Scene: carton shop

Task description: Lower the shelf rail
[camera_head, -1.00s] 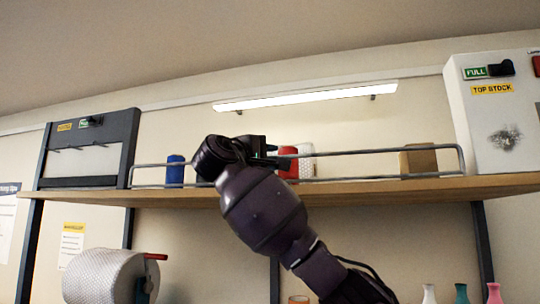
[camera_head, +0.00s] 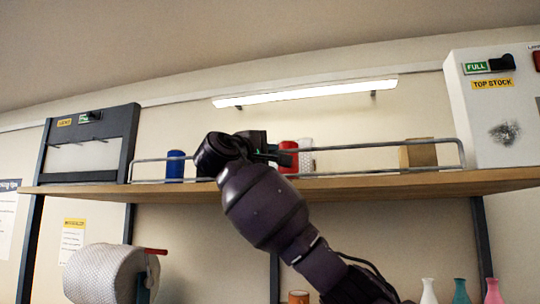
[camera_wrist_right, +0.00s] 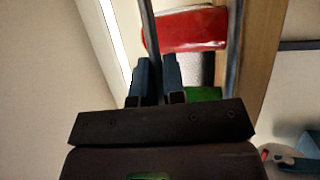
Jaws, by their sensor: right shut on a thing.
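The shelf rail (camera_head: 370,145) is a grey metal wire rail with an upper and a lower bar. It stands upright along the front edge of the wooden shelf (camera_head: 400,187) in the head view. My right gripper (camera_head: 270,150) is at the rail's upper bar, left of its middle. In the right wrist view, the rail's bar (camera_wrist_right: 149,25) runs between the two fingers of my right gripper (camera_wrist_right: 156,70), which are shut on it. My dark wrist hides part of the rail in the head view. My left gripper is not in view.
Behind the rail stand a blue item (camera_head: 175,166), a red can (camera_head: 289,158), a white textured item (camera_head: 306,156) and a brown box (camera_head: 418,155). A dark frame (camera_head: 128,150) is at the left end, a white cabinet (camera_head: 470,120) at the right. A lamp (camera_head: 305,93) hangs behind.

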